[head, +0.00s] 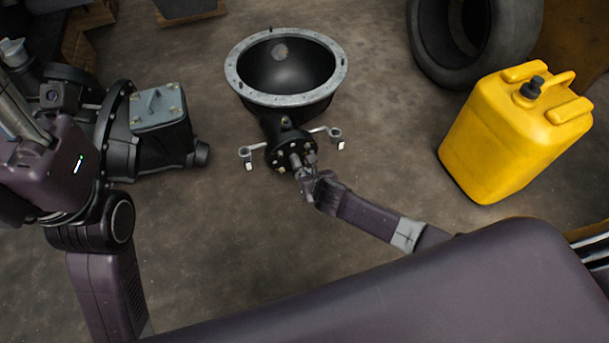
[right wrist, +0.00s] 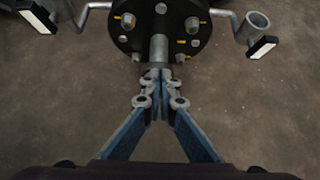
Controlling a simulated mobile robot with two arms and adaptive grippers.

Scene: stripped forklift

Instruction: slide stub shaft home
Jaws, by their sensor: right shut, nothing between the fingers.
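The stub shaft (head: 295,160) is a short grey metal cylinder standing out from the black round flange (head: 284,143) of the housing. In the right wrist view the stub shaft (right wrist: 158,48) points straight at my right gripper (right wrist: 160,76), its base at the flange face (right wrist: 160,20). My right gripper (head: 303,173) is shut and empty, its fingertips right at the shaft's outer end. I cannot tell whether they touch it. Part of the shaft's end is hidden by the fingertips. My left arm shows at the left, but its gripper cannot be made out.
The housing opens into a wide bowl with a grey rim (head: 232,75). Bracket arms with white-faced ends (head: 248,160) stick out beside the flange. A yellow jerrycan (head: 510,140) and tyre (head: 430,50) stand at right, a black gear unit (head: 150,145) at left. Floor between is clear.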

